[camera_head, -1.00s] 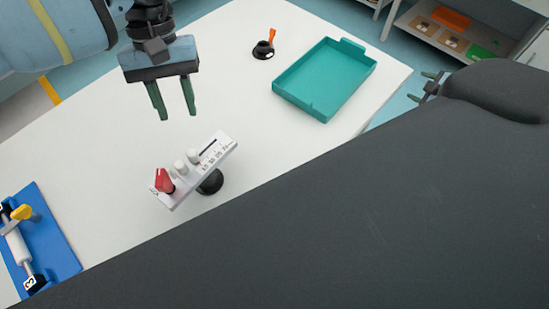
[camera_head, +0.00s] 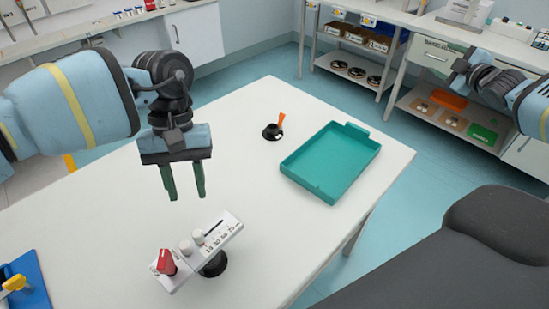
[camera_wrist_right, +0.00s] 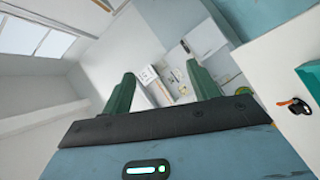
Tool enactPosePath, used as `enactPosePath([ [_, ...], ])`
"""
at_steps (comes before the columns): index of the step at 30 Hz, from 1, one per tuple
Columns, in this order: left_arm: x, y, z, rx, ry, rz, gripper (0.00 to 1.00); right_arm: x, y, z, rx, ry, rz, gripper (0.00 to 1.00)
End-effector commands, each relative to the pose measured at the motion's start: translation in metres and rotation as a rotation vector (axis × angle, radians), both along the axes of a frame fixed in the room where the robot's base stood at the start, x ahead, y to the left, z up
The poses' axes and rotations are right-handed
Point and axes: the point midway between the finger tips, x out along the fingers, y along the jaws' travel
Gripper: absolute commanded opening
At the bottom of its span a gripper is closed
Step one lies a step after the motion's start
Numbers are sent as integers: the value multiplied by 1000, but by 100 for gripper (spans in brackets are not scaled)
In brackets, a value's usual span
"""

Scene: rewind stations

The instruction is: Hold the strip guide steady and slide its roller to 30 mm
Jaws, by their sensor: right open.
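The strip guide (camera_head: 200,250) is a white block with a printed scale and a dark slot, on a round black foot on the white table. A red knob (camera_head: 166,262) stands at its near left end, with two white cylindrical parts beside it. I cannot tell which of these is the roller or read its position. My left gripper (camera_head: 186,196) hangs above and behind the guide, open, empty and apart from it. My right arm is at the upper right, away from the guide. In the right wrist view my right gripper (camera_wrist_right: 162,72) is open with nothing between its fingers.
A teal tray (camera_head: 366,163) lies on the table's right side. A small black holder with an orange piece (camera_head: 274,130) stands left of it. A blue fixture (camera_head: 30,285) is at the lower left. Shelves with bins (camera_head: 365,45) stand behind. The table's middle is clear.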

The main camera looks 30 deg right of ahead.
Motion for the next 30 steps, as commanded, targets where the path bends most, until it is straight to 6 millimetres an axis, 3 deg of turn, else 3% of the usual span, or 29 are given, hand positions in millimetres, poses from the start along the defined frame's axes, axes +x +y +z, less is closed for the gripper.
enactPosePath([
  [1, 0, 0, 0, 0, 0, 0, 36, 9, 22, -13, 23, 4, 39, 60],
  [6, 0, 0, 0, 0, 0, 0, 36, 31, 96, -54, 83, 31, 168, 60],
  [16, 0, 0, 0, 0, 0, 0, 36, 60, 256, -98, 176, 58, 441, 60],
  [23, 0, 0, 0, 0, 0, 0, 36, 59, 372, -109, 233, 69, 645, 60],
  [30, 0, 0, 0, 0, 0, 0, 36, 32, 491, -119, 342, 95, 859, 60],
])
